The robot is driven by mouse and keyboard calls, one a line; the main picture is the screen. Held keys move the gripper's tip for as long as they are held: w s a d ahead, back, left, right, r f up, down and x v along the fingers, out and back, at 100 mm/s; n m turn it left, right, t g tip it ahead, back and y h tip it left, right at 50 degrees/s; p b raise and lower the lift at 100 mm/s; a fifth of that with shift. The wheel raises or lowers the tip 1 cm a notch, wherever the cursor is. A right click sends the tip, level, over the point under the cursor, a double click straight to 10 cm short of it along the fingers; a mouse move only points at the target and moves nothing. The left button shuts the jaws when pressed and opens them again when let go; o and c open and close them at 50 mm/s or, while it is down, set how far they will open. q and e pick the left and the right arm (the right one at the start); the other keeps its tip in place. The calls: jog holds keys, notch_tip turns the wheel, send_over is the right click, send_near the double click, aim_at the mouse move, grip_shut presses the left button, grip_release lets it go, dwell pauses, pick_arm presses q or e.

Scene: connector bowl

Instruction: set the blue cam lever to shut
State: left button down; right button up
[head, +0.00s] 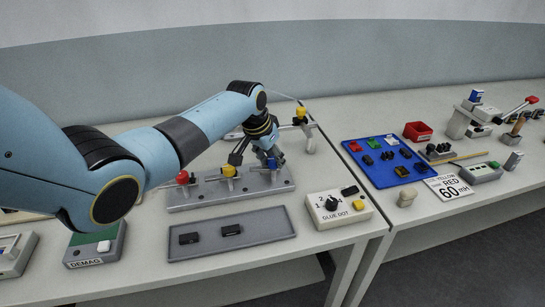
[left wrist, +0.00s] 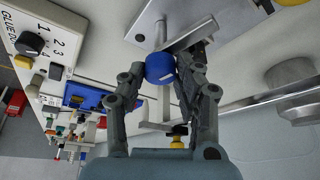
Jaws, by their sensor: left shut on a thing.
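The grey plate (head: 210,199) holds a row of cam levers on the left table. The red lever's knob (head: 182,177) and the yellow lever's knob (head: 229,171) stand to the left of the blue one. The blue cam lever's knob (head: 273,163) is at the right, partly hidden by my left gripper (head: 260,158). In the left wrist view the blue knob (left wrist: 160,68) sits between the two fingers of the left gripper (left wrist: 164,75), which is shut on it. The lever's exact angle is hard to tell. My right gripper is not in view.
A grey tray (head: 270,224) with two black parts lies in front of the plate. A glue dot box (head: 335,214) with a dial stands to its right. A post with a yellow knob (head: 301,112) stands behind. A blue tray (head: 374,173) is on the right table.

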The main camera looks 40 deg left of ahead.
pick_arm(q)
jog(key=shift+m+h, duration=0.4)
jog(key=shift+m, duration=0.5)
jog(key=shift+w+a+m+h+b, duration=0.1)
jog(key=shift+m+h+b, duration=0.3)
jog(key=shift+m, duration=0.5)
jog(key=m+g+h+b, duration=0.1)
jog(key=m+b, duration=0.1)
jog(key=m, duration=0.1)
jog(key=shift+f+m, duration=0.15)
jog(key=shift+m, duration=0.15)
jog(key=m+g+b, duration=0.1)
jog(key=m+b, duration=0.2)
jog(key=m+g+h+b, duration=0.1)
jog(key=m+b, duration=0.2)
jog(key=shift+w, duration=0.15)
jog(key=shift+m+g+h+b, duration=0.3)
jog(key=shift+m+g+b, duration=0.3)
jog(key=shift+m+b, duration=0.8)
jog(key=c, duration=1)
grip_release()
jog(key=shift+o, duration=0.2)
